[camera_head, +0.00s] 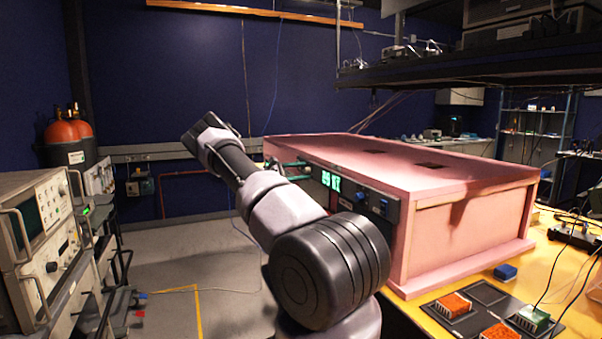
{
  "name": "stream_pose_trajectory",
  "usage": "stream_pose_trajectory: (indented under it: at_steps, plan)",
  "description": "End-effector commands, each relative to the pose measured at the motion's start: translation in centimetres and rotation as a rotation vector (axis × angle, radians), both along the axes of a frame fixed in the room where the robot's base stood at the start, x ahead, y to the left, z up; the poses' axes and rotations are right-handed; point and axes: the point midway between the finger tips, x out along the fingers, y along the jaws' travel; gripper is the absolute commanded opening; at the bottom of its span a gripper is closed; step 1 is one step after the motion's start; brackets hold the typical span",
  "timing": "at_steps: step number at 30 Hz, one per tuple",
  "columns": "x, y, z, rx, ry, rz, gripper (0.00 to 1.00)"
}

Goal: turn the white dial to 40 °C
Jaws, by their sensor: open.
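My gripper (207,128) is at the far end of my raised arm, in the upper left middle of the head view. It is open and in the air, to the left of the pink foam enclosure (465,222) and apart from it. Its fingers are small and hard to make out. The enclosure's front panel has a lit green display (331,181); its digits are too small to read surely. Small dark and blue controls (361,195) sit right of the display. I cannot make out the white dial; my arm covers part of the panel.
Rack instruments (40,235) stand at left. A dark shelf (470,72) hangs above right. Floor (175,265) at left centre is clear.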

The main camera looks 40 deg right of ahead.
Motion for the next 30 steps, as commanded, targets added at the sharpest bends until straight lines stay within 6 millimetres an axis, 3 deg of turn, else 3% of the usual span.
stream_pose_trajectory:
  at_steps: [2,3,7,8,20,30]
  plan:
    - [0.01,0.02,0.01,0.000,0.000,0.000,0.64]
    - [0.01,0.03,0.01,0.000,0.000,0.000,0.57]
    - [0.02,0.04,0.01,0.000,0.000,0.000,0.07]
    - [0.02,0.04,0.01,0.000,0.000,0.000,0.00]
    - [0.03,0.07,0.01,-0.013,-0.052,0.001,0.00]
    - [0.00,0.07,-0.04,-0.071,-0.288,0.000,0.00]
